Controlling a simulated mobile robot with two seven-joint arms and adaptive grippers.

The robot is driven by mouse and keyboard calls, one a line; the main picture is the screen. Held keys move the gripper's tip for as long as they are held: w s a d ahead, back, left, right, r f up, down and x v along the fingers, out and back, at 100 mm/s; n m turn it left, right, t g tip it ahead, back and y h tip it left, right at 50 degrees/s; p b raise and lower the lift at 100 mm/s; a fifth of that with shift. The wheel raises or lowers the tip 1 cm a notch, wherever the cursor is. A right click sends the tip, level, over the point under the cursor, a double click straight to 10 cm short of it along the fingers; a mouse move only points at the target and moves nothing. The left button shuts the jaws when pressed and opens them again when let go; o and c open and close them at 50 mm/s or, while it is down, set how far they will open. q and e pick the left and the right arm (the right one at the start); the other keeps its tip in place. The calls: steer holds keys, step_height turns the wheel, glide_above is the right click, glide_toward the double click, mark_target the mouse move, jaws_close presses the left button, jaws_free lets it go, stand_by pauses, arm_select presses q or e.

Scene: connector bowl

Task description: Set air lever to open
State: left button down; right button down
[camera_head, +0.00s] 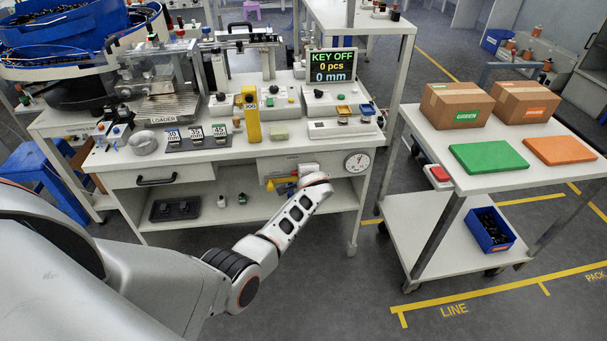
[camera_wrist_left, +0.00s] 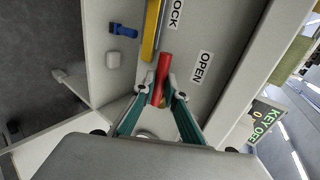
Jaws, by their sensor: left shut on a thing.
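The air lever's red handle (camera_wrist_left: 161,75) lies between the fingertips of my left gripper (camera_wrist_left: 163,92) in the left wrist view, and the gripper is shut on it. A yellow bar (camera_wrist_left: 152,28) lies just beyond the red handle, beside the "LOCK" label (camera_wrist_left: 176,14). The "OPEN" label (camera_wrist_left: 202,67) is to the right of the handle on the panel. In the head view my left arm reaches to the bench's front panel, and its wrist hides the gripper and most of the lever. Yellow parts (camera_head: 281,181) show beside the wrist. My right gripper is in neither view.
A blue fitting (camera_wrist_left: 123,30) and a white knob (camera_wrist_left: 114,59) are left of the lever. A round gauge (camera_head: 356,162) is on the front panel at right. The screen (camera_head: 332,65) reads KEY OFF. A white cart (camera_head: 463,179) stands to the right.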

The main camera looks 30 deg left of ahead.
arm_select(q)
steer(key=shift+a, duration=0.1)
stand_by(0.3)
steer(key=c, duration=2)
jaws_free()
steer(key=shift+c, duration=0.2)
steer(key=v, duration=0.7)
steer(key=shift+s, duration=0.2)
steer(key=shift+r, duration=0.1)
